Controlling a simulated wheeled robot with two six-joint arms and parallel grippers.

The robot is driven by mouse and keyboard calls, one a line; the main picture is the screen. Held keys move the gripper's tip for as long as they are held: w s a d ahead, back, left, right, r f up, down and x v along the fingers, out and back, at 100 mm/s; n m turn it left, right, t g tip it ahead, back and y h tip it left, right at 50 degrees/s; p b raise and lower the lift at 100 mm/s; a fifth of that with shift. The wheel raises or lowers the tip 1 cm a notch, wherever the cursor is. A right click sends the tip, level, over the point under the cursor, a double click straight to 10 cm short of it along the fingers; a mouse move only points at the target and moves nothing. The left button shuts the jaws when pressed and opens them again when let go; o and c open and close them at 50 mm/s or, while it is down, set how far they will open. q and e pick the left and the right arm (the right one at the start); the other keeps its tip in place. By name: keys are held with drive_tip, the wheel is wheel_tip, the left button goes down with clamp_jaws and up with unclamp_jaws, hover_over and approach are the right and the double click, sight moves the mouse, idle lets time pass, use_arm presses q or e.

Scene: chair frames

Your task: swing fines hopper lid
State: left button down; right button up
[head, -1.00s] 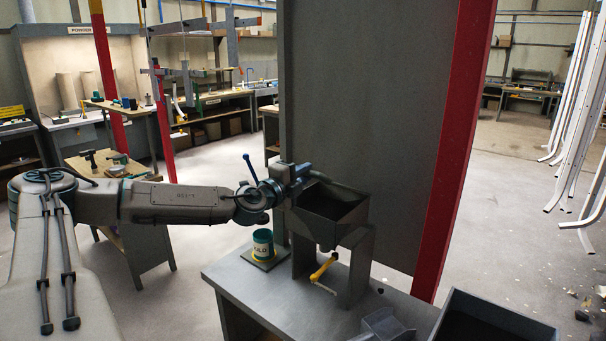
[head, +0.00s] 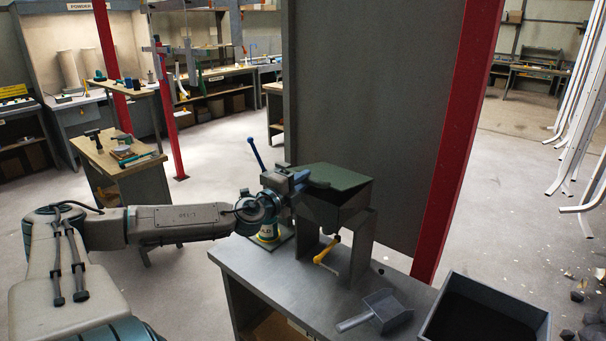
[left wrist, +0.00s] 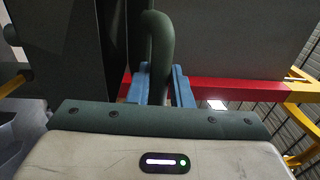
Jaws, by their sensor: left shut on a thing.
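The fines hopper (head: 329,212) is a dark grey funnel box on a grey stand on the bench. Its dark green lid (head: 338,178) lies nearly flat over the hopper's top, and I cannot tell whether it rests fully on the rim. My left gripper (head: 300,183) is at the lid's left side, shut on its handle. In the left wrist view the green curved handle (left wrist: 160,45) runs between the blue fingers (left wrist: 160,88). My right gripper is not in view.
A yellow-handled lever (head: 326,250) is under the hopper. A scoop (head: 382,312) lies on the bench (head: 275,283) in front. A dark open bin (head: 430,325) stands at right. A tall grey panel (head: 375,100) rises behind.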

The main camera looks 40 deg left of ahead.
use_arm(q)
drive_tip(key=f, duration=0.1)
drive_tip(key=f+b, duration=0.1)
drive_tip(key=f, duration=0.3)
drive_tip(key=shift+s+d, duration=0.1)
drive_tip(key=shift+s, duration=0.25)
drive_tip(key=c, duration=1.7)
unclamp_jaws()
drive_tip(key=shift+f+b, duration=0.15)
drive_tip(key=shift+b, duration=0.15)
drive_tip(key=shift+c, duration=0.2)
drive_tip(key=o, duration=0.5)
drive_tip(key=shift+s, duration=0.1)
drive_tip(key=s+d+p, duration=0.1)
drive_tip(key=s+p, duration=0.8)
drive_tip(key=s, duration=0.1)
drive_tip(key=shift+s+d+f+p, duration=0.15)
drive_tip(key=shift+s+f+p, duration=0.05)
drive_tip(key=shift+s+p, duration=0.1)
